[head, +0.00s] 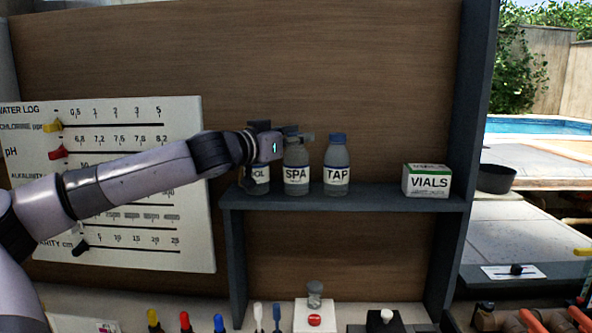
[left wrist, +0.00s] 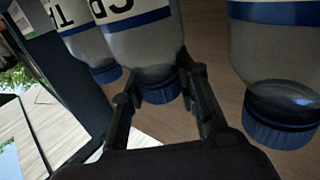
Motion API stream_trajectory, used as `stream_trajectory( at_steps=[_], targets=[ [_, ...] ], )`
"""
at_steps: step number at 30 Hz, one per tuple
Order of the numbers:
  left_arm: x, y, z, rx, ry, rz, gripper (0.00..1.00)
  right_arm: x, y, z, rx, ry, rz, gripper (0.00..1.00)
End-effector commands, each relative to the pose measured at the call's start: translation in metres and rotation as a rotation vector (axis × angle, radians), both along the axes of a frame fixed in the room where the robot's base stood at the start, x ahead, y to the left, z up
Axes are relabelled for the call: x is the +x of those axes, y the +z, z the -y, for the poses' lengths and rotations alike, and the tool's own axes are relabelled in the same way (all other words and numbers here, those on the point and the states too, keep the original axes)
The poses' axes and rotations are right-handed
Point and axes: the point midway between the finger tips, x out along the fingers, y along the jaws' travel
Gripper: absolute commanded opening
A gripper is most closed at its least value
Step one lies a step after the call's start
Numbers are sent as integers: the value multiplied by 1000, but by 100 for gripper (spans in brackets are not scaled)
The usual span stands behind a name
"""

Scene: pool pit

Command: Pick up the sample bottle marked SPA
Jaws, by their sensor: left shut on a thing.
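The SPA bottle (head: 296,176) is grey with a blue cap and a white label marked SPA. It stands upright on the shelf between two similar bottles; I see no gap under it. My left gripper (head: 298,136) reaches in from the left and is shut on it at the cap and neck, hiding much of its top. In the left wrist view the SPA bottle (left wrist: 140,40) appears upside down, its blue cap between the two fingers of my left gripper (left wrist: 162,84). My right gripper is not in view.
The TAP bottle (head: 337,162) stands close on the right. The POOL bottle (head: 259,176), partly hidden by my gripper, is close on the left. A VIALS box (head: 426,181) sits farther right on the shelf (head: 380,199). A water log board (head: 120,235) is behind my arm.

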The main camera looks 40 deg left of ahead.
Motion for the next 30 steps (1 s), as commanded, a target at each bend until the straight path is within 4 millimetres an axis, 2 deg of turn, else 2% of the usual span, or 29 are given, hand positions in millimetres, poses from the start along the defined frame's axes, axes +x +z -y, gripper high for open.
stream_trajectory(
  at_steps=[20,26,30],
  targets=[
    [0,2,0,0,0,-1,0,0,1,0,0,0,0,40],
    [0,23,0,3,1,-1,0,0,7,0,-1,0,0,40],
    [0,59,0,7,3,0,0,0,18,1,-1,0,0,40]
  ],
)
